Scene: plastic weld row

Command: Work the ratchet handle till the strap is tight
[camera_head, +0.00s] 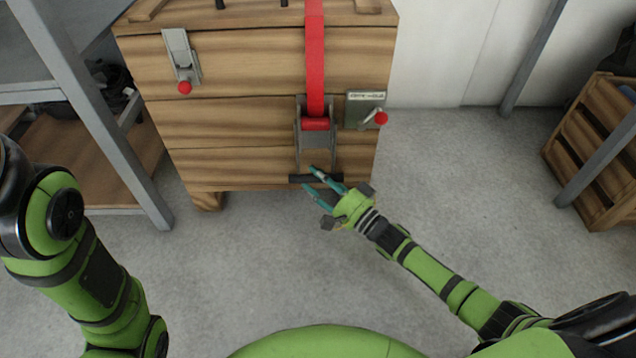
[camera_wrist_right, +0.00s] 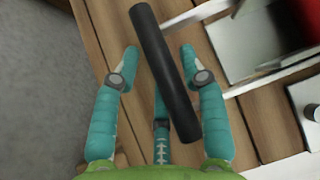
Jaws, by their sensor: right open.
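The red strap (camera_head: 315,60) runs down the front of a wooden crate (camera_head: 240,125) into a grey metal ratchet (camera_head: 318,145), where red webbing is wound on its spool. The ratchet's black handle bar (camera_head: 300,179) sits low at the bottom of the frame. My right gripper (camera_head: 309,177) is at this bar with its fingers open. In the right wrist view the black handle bar (camera_wrist_right: 165,70) lies between the spread teal fingers of the gripper (camera_wrist_right: 158,65), not clamped. My left arm shows at the left, but its gripper is out of view.
A latch with a red knob (camera_head: 184,87) is at the crate's upper left. A labelled plate with a red-knobbed lever (camera_head: 380,118) sits right of the ratchet. A grey rack post (camera_head: 90,110) stands left; a slatted wooden crate (camera_head: 590,150) stands right. The floor between is clear.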

